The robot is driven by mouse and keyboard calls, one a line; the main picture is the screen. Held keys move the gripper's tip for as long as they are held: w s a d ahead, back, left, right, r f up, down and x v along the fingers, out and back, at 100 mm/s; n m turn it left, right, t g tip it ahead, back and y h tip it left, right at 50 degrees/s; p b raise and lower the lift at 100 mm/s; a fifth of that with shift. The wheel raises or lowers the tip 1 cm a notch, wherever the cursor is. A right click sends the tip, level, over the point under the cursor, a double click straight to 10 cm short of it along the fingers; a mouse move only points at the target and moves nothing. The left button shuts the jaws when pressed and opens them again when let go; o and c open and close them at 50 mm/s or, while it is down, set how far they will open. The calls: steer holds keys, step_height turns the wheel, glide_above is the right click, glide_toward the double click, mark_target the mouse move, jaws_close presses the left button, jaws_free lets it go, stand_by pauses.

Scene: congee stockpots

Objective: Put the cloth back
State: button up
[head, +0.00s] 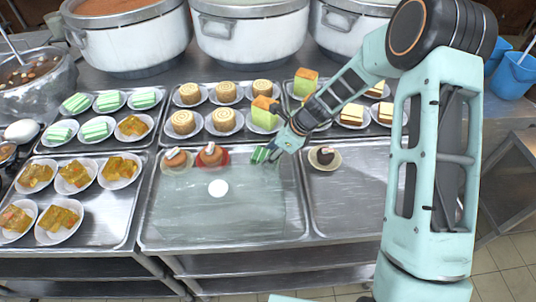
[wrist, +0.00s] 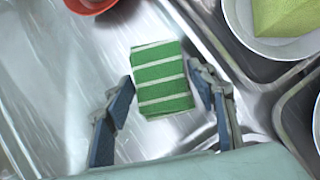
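The cloth (head: 260,155) is a small green block with white stripes, apparently folded. It lies on the middle metal tray (head: 160,225), near the back right corner, beside the dessert on a red plate. In the wrist view the cloth (wrist: 161,80) sits ahead of and between the fingertips, with narrow gaps showing on both sides. My gripper (head: 276,153) points down at it from the right in the head view. Its two fingers (wrist: 161,92) are spread apart and hold nothing that I can see. The fingers partly cover the cloth's right side in the head view.
Plated desserts crowd the trays behind and left. A red plate (head: 211,159) is close left of the cloth. A chocolate dessert (head: 324,157) stands on the right tray. Large pots (head: 250,35) line the back.

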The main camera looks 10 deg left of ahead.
steer(key=shift+d+r, duration=0.15)
steer(key=shift+r, duration=0.25)
steer(key=v, duration=1.1)
steer(key=shift+r, duration=0.2)
steer(key=shift+d, duration=0.1)
